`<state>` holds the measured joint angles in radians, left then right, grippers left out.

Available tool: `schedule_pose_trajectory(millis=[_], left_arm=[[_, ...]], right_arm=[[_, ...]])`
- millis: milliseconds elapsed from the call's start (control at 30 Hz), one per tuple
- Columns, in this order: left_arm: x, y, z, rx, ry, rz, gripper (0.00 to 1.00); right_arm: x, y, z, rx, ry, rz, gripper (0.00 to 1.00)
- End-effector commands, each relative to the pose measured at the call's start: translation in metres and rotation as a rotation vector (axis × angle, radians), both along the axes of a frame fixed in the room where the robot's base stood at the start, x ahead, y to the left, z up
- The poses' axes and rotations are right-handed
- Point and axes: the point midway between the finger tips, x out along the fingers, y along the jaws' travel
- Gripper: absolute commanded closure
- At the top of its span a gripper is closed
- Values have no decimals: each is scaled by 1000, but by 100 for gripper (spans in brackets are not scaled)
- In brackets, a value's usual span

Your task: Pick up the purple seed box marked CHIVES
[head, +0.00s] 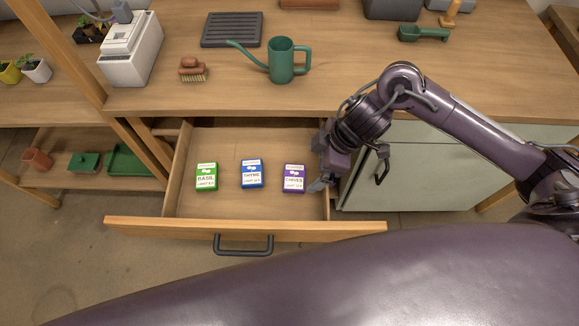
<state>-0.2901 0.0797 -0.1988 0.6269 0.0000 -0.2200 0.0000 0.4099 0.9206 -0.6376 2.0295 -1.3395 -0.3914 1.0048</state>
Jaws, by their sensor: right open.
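The purple seed box marked CHIVES (294,179) lies in the open drawer (230,140), at the right end of a row of three boxes. My right gripper (318,186) is over the drawer's right side, just right of the purple box. It is open, and nothing shows between its fingers. Whether it touches the box I cannot tell. My left gripper is not in view.
A blue THYME box (252,174) and a green BASIL box (206,177) lie left of the purple one. The drawer front (170,229) has a dark handle (243,245).

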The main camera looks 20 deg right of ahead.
Motion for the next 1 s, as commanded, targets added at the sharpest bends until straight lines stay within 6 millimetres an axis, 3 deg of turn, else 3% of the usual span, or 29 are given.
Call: schedule_pose_trajectory(millis=[167,533,733,1000], left_arm=[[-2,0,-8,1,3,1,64],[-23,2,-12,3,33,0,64],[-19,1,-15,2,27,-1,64],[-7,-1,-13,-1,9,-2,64]], right_arm=[[-7,7,-6,-10,1,26,5],[2,23,-47,-9,4,24,5],[6,31,-70,-11,1,25,5],[7,31,-73,-12,-2,26,5]])
